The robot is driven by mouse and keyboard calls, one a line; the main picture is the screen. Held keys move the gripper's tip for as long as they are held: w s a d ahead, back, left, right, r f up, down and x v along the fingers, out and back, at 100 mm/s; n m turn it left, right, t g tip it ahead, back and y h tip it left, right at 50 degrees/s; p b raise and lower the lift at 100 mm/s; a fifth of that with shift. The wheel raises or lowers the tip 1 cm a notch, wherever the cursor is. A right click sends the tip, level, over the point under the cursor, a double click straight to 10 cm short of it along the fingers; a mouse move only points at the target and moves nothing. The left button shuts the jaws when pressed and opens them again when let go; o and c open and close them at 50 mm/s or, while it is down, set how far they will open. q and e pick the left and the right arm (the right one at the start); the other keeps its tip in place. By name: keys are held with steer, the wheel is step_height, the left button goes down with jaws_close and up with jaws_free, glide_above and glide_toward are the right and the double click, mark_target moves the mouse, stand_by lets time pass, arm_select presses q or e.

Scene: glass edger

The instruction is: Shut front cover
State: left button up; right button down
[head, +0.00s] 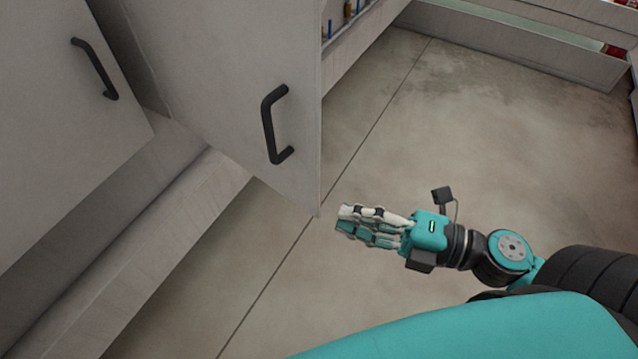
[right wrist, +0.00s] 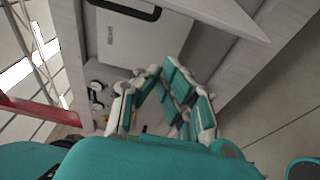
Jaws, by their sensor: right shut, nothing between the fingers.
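The front cover appears to be the pale grey panel (head: 215,75) with a black bar handle (head: 275,125) in the head view. It stands swung out from the machine, with its free edge over the floor. A second grey panel (head: 45,130) with a similar handle (head: 95,70) is to its left. My right gripper (head: 345,220) is shut and empty, just right of the front cover's lower corner, apparently apart from it. In the right wrist view its teal and white fingers (right wrist: 155,75) point toward the machine. My left gripper is not in view.
A long pale ledge (head: 150,240) runs along the machine's lower left. Small items (head: 345,12) sit inside the opening behind the panel. Concrete floor (head: 440,120) is clear to the right, up to a low pale cabinet (head: 520,40) at the back.

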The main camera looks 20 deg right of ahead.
mark_target(317, 185)
steer(key=w+a+p, duration=0.1)
steer(key=w, duration=0.1)
steer(key=w+a+p, duration=0.1)
steer(key=w+p, duration=0.1)
steer(key=w, duration=0.1)
steer(key=w+a+p, duration=0.1)
steer(key=w, duration=0.1)
steer(key=shift+w+p, duration=0.3)
steer(key=shift+p, duration=0.05)
stand_by(0.4)
